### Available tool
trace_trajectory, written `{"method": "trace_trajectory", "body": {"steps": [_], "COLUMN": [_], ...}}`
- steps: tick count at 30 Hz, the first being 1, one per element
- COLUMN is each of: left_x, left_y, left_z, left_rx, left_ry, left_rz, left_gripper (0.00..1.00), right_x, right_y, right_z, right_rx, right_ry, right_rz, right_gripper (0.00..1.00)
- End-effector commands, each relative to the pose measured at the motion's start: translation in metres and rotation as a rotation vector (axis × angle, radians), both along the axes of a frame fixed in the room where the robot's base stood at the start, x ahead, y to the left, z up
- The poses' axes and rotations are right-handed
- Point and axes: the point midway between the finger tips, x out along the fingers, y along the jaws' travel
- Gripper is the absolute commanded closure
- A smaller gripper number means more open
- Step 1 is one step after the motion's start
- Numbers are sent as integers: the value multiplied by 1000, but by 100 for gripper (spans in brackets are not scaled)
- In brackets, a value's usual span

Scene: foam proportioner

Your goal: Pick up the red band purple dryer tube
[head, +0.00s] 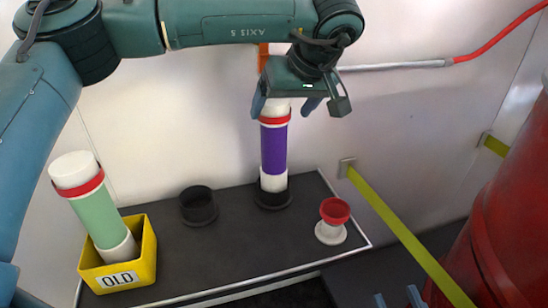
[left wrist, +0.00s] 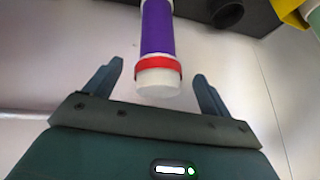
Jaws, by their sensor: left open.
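The purple dryer tube (head: 274,148) has white ends and a red band near its top. It stands upright in a black round holder (head: 272,194) on the dark shelf. My left gripper (head: 286,106) is open above it, with one finger to each side of its white top. In the left wrist view, the tube's white end and red band (left wrist: 157,68) show between the open fingers (left wrist: 158,72); contact cannot be told. My right gripper (head: 398,299) shows only as two separated fingertips at the bottom edge of the head view.
A green tube with a red band (head: 97,215) leans in a yellow box marked OLD (head: 147,262). An empty black holder (head: 198,206) and a red-and-white cup-like part (head: 332,222) flank the purple tube. A red tank (head: 510,220) stands at right.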

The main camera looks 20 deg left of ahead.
Motion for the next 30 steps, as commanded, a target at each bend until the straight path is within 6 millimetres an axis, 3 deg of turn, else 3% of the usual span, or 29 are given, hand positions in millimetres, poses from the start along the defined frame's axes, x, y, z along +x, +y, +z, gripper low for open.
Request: {"method": "trace_trajectory", "body": {"steps": [12,20,30], "left_x": [16,17,17], "left_y": [19,21,20], "left_z": [-44,-45,-44], "left_rx": [-2,-1,-1], "left_ry": [1,0,0], "left_rz": [1,0,0], "left_gripper": [17,18,46], "right_x": [2,1,2], "right_y": [3,5,5], "right_z": [-6,5,3], "right_rx": [57,73,69], "right_ry": [4,-11,-11], "right_rz": [15,26,25], "right_gripper": [64,64,64]}}
